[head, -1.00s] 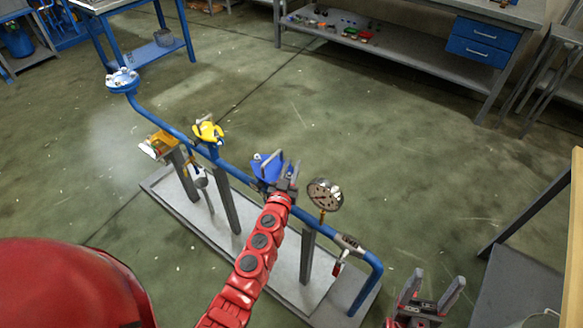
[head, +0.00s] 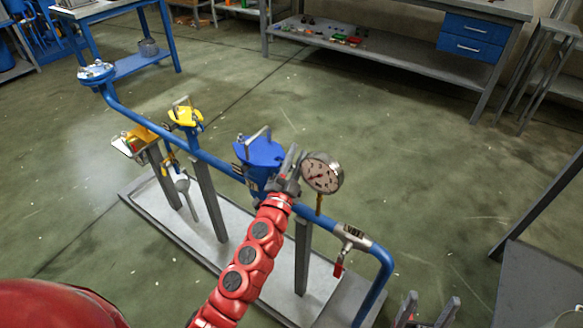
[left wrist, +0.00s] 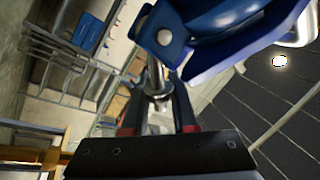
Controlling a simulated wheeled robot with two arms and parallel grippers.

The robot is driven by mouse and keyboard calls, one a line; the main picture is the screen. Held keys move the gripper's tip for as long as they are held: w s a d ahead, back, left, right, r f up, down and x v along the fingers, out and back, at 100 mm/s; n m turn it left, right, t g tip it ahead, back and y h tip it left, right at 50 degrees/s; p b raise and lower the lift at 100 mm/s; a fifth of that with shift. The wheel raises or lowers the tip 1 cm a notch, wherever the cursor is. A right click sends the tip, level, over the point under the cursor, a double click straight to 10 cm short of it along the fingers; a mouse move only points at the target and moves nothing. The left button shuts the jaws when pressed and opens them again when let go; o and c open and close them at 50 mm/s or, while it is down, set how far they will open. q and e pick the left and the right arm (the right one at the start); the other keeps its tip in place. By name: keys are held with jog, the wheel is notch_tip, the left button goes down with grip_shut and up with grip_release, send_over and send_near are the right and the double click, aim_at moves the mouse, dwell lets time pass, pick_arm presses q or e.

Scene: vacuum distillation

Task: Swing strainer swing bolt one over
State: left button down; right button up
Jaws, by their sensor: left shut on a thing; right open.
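The blue strainer (head: 262,152) sits on the blue pipe (head: 222,166), with a metal bar handle standing up on its lid. My left gripper (head: 290,168) is at the strainer's right side, beside the gauge. In the left wrist view, the left gripper (left wrist: 159,106) is shut on a metal swing bolt (left wrist: 156,76), just below the blue strainer lug (left wrist: 164,37). The bolt's lower end lies between the fingers and is partly hidden. My right gripper (head: 428,311) is open and empty at the bottom edge, low in the picture.
A round pressure gauge (head: 322,173) stands close to the right of my left gripper. A red-handled valve (head: 345,245) is further right. The floor behind the rig is clear up to a workbench (head: 390,70).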

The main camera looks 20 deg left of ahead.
pick_arm(q)
jog(key=shift+s+d+f+m+h+b, duration=0.15)
jog(key=shift+d+f+m+h+b, duration=0.2)
jog(key=shift+f+m+h+b, duration=1.05)
jog(key=shift+s+d+r+m+h+b, duration=0.15)
jog(key=shift+d+m+h+b, duration=0.35)
jog(key=shift+m+b, duration=2)
jog(key=shift+s+d+f+m+h+b, duration=0.15)
jog(key=shift+f+m+h+b, duration=0.5)
jog(key=shift+m+h+b, duration=1.2)
jog(key=shift+m+y+p, duration=0.3)
jog(key=shift+m+y, duration=0.15)
jog(key=shift+y, duration=0.2)
jog(key=c, duration=0.9)
grip_release()
jog(key=shift+w, duration=0.1)
jog(key=v, duration=1.1)
jog(key=p+v, duration=0.1)
jog(key=v, duration=0.5)
jog(key=shift+s+a+r, duration=0.1)
jog(key=shift+s+r, duration=0.1)
jog(key=shift+s, duration=0.1)
